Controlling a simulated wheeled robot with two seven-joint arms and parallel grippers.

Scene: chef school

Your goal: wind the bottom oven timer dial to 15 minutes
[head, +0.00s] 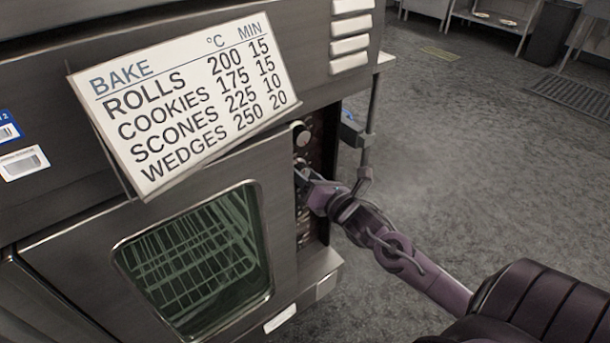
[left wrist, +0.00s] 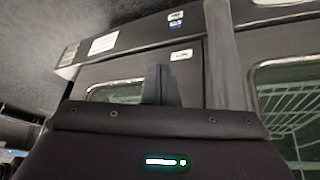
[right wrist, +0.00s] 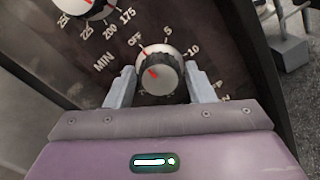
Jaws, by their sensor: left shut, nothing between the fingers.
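The timer dial (right wrist: 158,72) is a light knob with a dark grip and a red mark, on a dark panel marked MIN, OFF, 5 and 10. Its red mark points up and left, towards OFF. My right gripper (right wrist: 161,88) has one finger on each side of this dial, with narrow gaps seeming to show; contact is unclear. In the head view my right gripper (head: 303,174) is at the panel beside the oven door, hiding part of the panel. My left gripper (left wrist: 162,82) is shut and empty, in front of the oven front; it is out of the head view.
A temperature dial (right wrist: 95,8) sits above the timer, near 175 to 250. A bake sign (head: 185,100) lists rolls 200/15, cookies 175/15, scones 225/10 and wedges 250/20. The oven door (head: 85,262) has a window with racks. Open floor (head: 460,170) lies right of the oven.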

